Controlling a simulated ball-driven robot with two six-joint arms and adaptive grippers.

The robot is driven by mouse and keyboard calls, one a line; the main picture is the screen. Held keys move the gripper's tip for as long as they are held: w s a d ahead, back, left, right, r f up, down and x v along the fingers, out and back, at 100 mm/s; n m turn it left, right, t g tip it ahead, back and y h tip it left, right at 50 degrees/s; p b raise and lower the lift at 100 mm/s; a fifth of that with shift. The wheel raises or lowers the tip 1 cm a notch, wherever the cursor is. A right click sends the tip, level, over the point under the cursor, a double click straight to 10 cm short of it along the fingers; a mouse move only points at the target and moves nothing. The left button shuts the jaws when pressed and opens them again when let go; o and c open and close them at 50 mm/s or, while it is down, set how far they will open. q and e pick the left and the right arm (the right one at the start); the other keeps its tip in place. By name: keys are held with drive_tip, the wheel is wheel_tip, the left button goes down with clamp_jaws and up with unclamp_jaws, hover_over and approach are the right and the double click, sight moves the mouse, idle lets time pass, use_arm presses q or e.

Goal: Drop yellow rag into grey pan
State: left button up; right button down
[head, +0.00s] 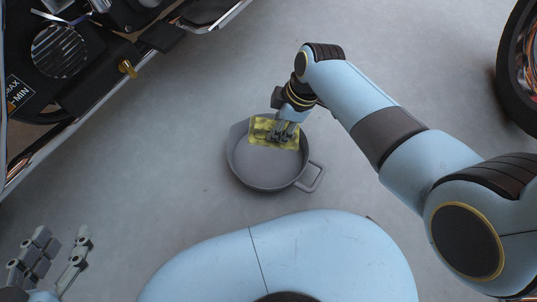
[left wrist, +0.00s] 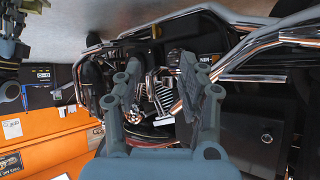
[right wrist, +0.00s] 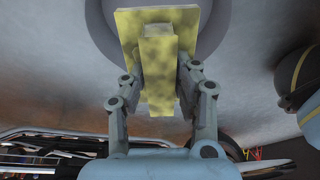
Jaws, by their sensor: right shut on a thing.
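The yellow rag (head: 262,131) is a mottled, flat, stiff-looking piece with a raised middle strip. My right gripper (head: 283,135) is shut on it and holds it over the far part of the grey pan (head: 262,174). In the right wrist view, the rag (right wrist: 130,35) stands between the fingers of my right gripper (right wrist: 158,88), with the pan's grey rim behind it. I cannot tell whether the rag touches the pan. My left gripper (head: 58,258) is at the lower left, open and empty. Its spread fingers (left wrist: 165,95) also show in the left wrist view.
A motorcycle (head: 75,60) on a lift fills the upper left, with a metal edge along it. A tyre (head: 520,70) stands at the upper right. The pan's handle (head: 313,178) points to the lower right. The grey floor around the pan is clear.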

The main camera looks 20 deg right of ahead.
drive_tip(key=shift+s+f, duration=0.1)
drive_tip(key=shift+f, duration=0.4)
drive_tip(key=shift+f+b, duration=0.45)
drive_tip(key=shift+b, duration=0.25)
drive_tip(key=shift+f+b, duration=0.7)
drive_tip(key=shift+f, duration=0.05)
use_arm(q)
drive_tip(key=w+d+r+m+t+h, duration=0.1)
drive_tip(key=w+r+t, duration=0.3)
drive_tip(key=r, duration=0.4)
drive_tip(key=w+d+r+t+h, duration=0.1)
drive_tip(key=w+r+t, duration=0.4)
drive_tip(key=r, duration=0.4)
drive_tip(key=shift+w+r+m+h, duration=0.3)
drive_tip(key=shift+w+m, duration=0.1)
drive_tip(key=shift+w, duration=0.45)
use_arm(e)
drive_tip(key=c, duration=0.9)
unclamp_jaws()
